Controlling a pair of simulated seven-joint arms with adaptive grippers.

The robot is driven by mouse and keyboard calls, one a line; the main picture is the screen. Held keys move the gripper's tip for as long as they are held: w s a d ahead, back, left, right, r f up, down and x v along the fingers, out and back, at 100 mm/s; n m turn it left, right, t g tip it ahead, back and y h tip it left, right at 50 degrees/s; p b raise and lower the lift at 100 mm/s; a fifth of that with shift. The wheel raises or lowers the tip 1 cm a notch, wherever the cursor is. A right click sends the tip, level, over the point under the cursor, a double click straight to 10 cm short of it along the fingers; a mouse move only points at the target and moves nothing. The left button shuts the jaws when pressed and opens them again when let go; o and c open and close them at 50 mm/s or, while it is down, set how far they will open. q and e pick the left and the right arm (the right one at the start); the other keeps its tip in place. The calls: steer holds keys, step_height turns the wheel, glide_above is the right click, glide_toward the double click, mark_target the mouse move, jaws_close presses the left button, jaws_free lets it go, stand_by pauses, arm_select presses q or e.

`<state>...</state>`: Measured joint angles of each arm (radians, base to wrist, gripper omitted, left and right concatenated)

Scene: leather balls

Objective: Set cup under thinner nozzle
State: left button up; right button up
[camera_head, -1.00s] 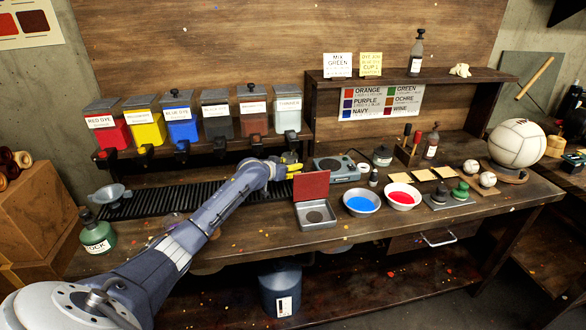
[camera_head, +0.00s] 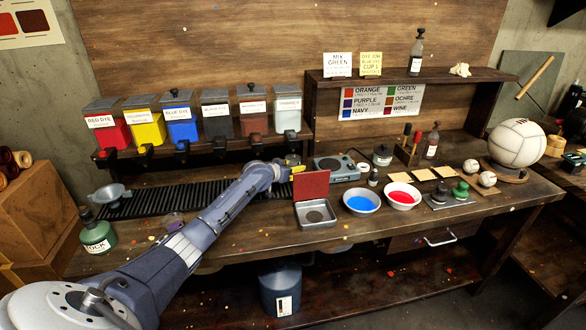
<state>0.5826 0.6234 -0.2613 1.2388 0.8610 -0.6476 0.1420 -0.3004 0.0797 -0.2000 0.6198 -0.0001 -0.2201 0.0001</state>
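The thinner dispenser (camera_head: 287,115) is the white-bodied one at the right end of the row of labelled dispensers. Its nozzle is low on its front, above the black slatted rack (camera_head: 155,200). My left gripper (camera_head: 294,164) is at the end of the arm from the left, just below and in front of the thinner dispenser. Only a yellow and dark part of it shows. Its fingers are too small and hidden to tell whether they hold a cup. A grey metal cup-like vessel (camera_head: 110,194) stands at the rack's left end. My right gripper is out of view.
An open tin with a red lid (camera_head: 312,185), a blue-filled bowl (camera_head: 361,202) and a red-filled bowl (camera_head: 402,196) stand right of the gripper. A scale (camera_head: 334,166) is close behind. A green bottle (camera_head: 97,236) stands at the left front.

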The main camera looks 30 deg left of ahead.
arm_select(q)
steer(key=shift+s+f, duration=0.1)
steer(key=shift+f, duration=0.15)
steer(key=o, duration=1.2)
steer(key=shift+d+f, duration=0.1)
steer(key=shift+f, duration=0.1)
steer(key=shift+r, duration=0.15)
steer(key=r+v, duration=0.1)
steer(key=v, duration=1.1)
steer(key=shift+r, duration=0.15)
